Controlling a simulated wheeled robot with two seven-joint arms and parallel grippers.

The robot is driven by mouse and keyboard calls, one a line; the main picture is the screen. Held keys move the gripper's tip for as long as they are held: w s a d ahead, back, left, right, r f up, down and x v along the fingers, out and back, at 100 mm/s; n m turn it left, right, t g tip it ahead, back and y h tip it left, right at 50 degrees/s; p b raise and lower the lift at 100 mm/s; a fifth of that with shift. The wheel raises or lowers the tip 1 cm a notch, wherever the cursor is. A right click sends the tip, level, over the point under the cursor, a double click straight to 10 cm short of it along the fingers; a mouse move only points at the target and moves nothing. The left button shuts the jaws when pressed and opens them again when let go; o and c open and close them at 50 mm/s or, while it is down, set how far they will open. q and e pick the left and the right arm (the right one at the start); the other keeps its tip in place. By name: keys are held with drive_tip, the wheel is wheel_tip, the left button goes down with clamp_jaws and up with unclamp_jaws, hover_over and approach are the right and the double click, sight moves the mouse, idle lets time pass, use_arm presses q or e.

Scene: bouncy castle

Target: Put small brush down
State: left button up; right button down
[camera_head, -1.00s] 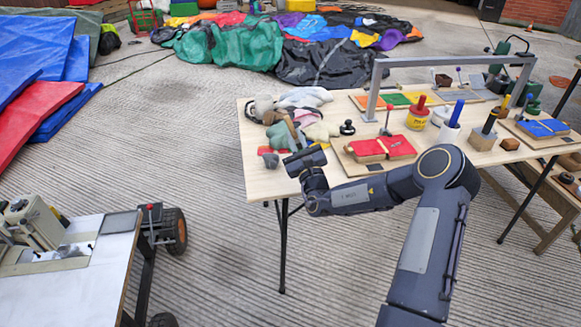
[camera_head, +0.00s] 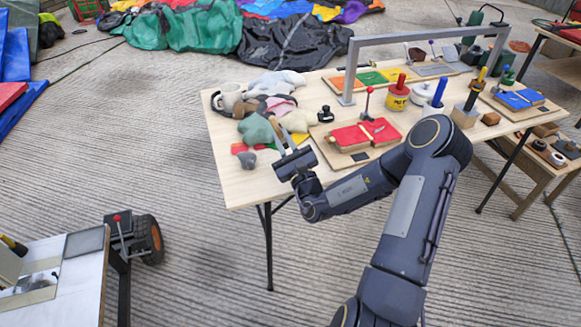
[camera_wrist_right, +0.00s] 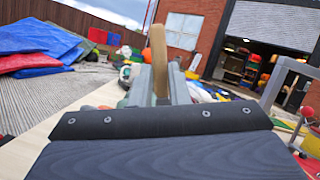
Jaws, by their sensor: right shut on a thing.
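My right gripper (camera_head: 284,144) is over the front left part of the wooden table (camera_head: 228,180), beside a pile of cloth pieces. In the right wrist view, its jaws are shut on a tan wooden piece, the small brush (camera_wrist_right: 158,62), which stands up between the fingers. The brush's lower end is hidden behind the gripper body, so I cannot tell whether it touches anything. In the head view the brush is too small and covered to make out clearly. My left gripper is not in view.
Cloth pieces (camera_head: 258,130) lie left of and behind the gripper. A board with red pads (camera_head: 352,137) lies to its right, with a red-knobbed stick (camera_head: 368,101) behind. A grey metal frame (camera_head: 425,38) spans the table. The front left corner is bare.

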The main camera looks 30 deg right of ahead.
drive_tip(key=s+f, duration=0.2)
drive_tip(key=f, duration=0.1)
drive_tip(key=s+f, duration=0.1)
drive_tip(key=shift+s+d+f+b, duration=0.15)
drive_tip(key=shift+d+b, duration=0.1)
drive_tip(key=shift+b, duration=0.05)
wheel_tip(320, 180, down, 3)
drive_tip(key=shift+s+f+b, duration=0.15)
drive_tip(key=shift+f+b, duration=0.05)
drive_tip(key=shift+b, duration=0.15)
drive_tip(key=shift+r, duration=0.1)
drive_tip(key=c, duration=1.4)
unclamp_jaws()
